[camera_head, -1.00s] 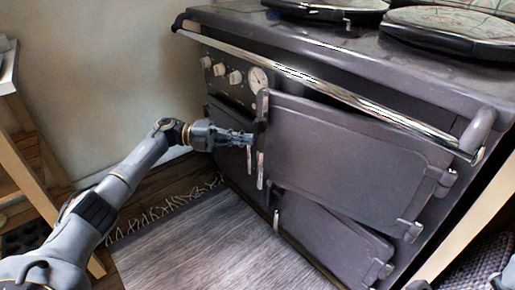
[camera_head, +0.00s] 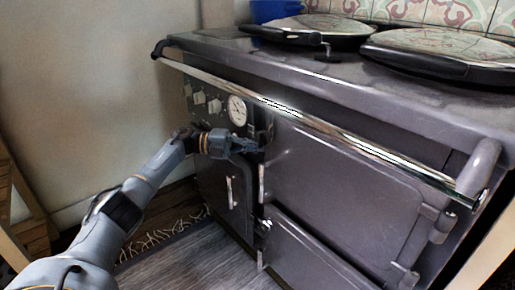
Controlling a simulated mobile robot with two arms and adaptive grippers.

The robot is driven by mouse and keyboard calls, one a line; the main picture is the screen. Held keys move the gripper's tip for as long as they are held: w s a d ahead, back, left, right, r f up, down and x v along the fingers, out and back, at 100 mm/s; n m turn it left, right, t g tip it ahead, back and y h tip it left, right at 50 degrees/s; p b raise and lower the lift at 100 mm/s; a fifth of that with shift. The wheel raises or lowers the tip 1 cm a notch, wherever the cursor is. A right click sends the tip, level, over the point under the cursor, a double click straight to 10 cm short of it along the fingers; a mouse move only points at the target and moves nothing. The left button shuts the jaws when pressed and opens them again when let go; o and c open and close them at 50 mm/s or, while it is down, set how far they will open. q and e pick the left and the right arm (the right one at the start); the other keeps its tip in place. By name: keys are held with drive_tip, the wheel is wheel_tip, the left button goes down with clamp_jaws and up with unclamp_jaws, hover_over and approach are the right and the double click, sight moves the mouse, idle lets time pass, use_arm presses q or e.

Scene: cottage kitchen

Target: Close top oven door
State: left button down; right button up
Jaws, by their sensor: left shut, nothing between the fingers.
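The top oven door (camera_head: 345,190) is the large dark grey panel on the upper right of the stove front, hinged on its right side. It looks nearly flush with the front; I cannot tell whether a small gap is left at its left edge. Its silver handle (camera_head: 262,184) stands upright at that edge. My left gripper (camera_head: 258,146) is shut and empty, its tips at the upper left edge of this door, above the handle. I cannot tell whether they touch it. My right gripper is not in view.
A chrome rail (camera_head: 310,118) runs across the stove front above the doors. A lower oven door (camera_head: 315,258) sits below, and a narrow left door (camera_head: 222,188) beside. Knobs and a round gauge (camera_head: 237,110) are above my gripper. A fringed rug (camera_head: 195,258) lies on the floor.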

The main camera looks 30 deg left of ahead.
use_arm(q)
drive_tip(key=shift+s+d+f, duration=0.15)
drive_tip(key=shift+d+f, duration=0.05)
drive_tip(key=shift+d, duration=0.25)
drive_tip(key=v, duration=1.2)
drive_tip(key=shift+a, duration=0.4)
drive_tip(key=shift+r, duration=0.15)
